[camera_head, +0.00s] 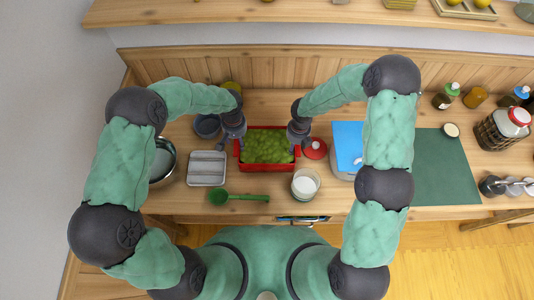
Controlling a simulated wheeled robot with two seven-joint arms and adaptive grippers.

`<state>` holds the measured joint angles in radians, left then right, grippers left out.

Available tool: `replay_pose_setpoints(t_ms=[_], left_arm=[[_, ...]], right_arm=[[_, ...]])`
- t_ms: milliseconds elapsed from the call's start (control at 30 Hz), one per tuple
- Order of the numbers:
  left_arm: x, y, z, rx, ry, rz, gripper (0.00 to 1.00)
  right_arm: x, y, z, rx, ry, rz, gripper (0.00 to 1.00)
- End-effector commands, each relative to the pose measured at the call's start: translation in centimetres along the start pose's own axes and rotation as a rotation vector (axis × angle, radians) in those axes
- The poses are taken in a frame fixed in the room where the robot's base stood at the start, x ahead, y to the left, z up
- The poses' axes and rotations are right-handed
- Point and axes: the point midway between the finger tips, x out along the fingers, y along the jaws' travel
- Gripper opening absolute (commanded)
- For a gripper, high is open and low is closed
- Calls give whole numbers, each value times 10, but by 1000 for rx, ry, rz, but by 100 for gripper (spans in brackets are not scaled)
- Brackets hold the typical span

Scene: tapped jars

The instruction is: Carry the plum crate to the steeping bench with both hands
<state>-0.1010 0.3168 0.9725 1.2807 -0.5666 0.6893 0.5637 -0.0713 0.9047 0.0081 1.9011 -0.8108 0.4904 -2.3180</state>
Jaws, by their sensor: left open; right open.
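The plum crate (267,168) is a red box filled with green plums (266,146). It stands on the wooden bench in the middle of the view. My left gripper (236,138) is open at the crate's left end, close to its rim. My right gripper (296,138) is open at the crate's right end, also close to its rim. I cannot tell whether either one touches the crate. The grippers hide parts of the crate's two ends. I cannot tell which surface is the steeping bench.
A jar of white contents (305,184), a red lid (315,148), a green ladle (238,197) and a metal tray (207,168) lie close around the crate. A blue board (348,146) and a dark green mat (440,170) are to the right. A wooden shelf (250,12) runs along the back wall.

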Motion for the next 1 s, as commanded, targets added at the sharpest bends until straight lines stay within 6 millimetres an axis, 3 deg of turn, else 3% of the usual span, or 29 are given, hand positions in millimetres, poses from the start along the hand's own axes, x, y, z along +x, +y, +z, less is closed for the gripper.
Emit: replay_pose_setpoints(t_ms=[200, 400, 667, 1000], left_arm=[[-45, 0, -1, 1, 3, 1, 58], [-71, 0, 0, 0, 1, 0, 58], [-80, 0, 1, 1, -1, 0, 58], [-79, 0, 0, 1, -1, 0, 58]], right_arm=[[0, 0, 0, 0, 0, 0, 58], [0, 0, 0, 0, 0, 0, 58], [-9, 0, 1, 0, -3, 0, 58], [-71, 0, 1, 1, -5, 0, 58]])
